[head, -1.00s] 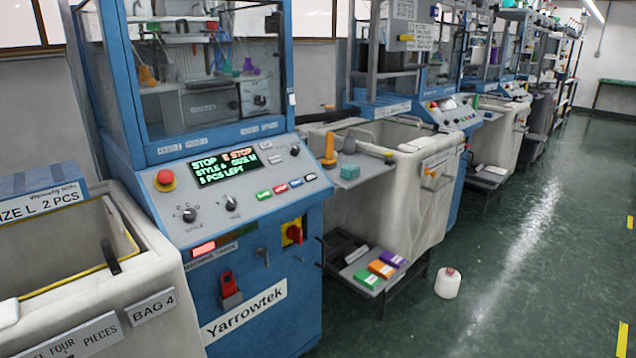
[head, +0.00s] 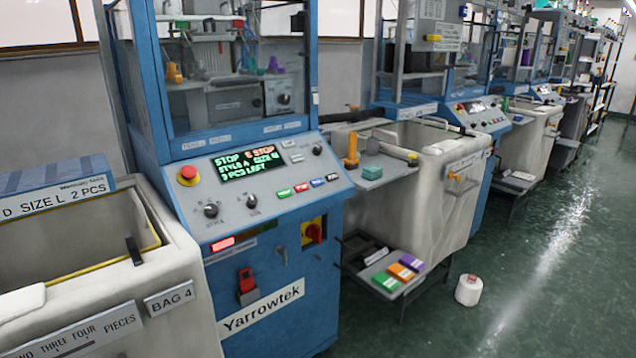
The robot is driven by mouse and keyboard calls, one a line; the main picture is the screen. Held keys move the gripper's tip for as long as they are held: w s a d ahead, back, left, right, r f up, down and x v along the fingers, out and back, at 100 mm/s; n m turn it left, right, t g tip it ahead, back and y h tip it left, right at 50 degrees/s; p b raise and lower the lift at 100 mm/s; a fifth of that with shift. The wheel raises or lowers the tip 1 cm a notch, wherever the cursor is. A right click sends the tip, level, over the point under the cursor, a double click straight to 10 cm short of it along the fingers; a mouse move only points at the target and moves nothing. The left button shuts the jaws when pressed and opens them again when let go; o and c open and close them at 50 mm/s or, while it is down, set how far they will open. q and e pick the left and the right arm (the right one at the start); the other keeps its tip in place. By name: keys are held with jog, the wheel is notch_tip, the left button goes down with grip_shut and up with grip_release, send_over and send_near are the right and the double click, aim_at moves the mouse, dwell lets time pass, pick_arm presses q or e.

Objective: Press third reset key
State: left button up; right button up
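The blue knitting machine marked Yarrowtek stands at the centre left, with a sloped grey control panel (head: 285,210). A row of small keys runs along the panel: a green key (head: 284,193), a red key (head: 301,187), a blue key (head: 317,182) and a pale key (head: 332,177). Their labels are too small to read. The lit display (head: 248,164) shows STOP, E STOP, a style and size line, and a pieces-left line. A red mushroom button (head: 188,174) sits at the panel's left. Neither of my grippers is in view.
Right of the machine are another bin (head: 440,190), a low shelf with coloured boxes (head: 398,272) and a white cone (head: 468,290) on the floor. The green aisle at right is clear.

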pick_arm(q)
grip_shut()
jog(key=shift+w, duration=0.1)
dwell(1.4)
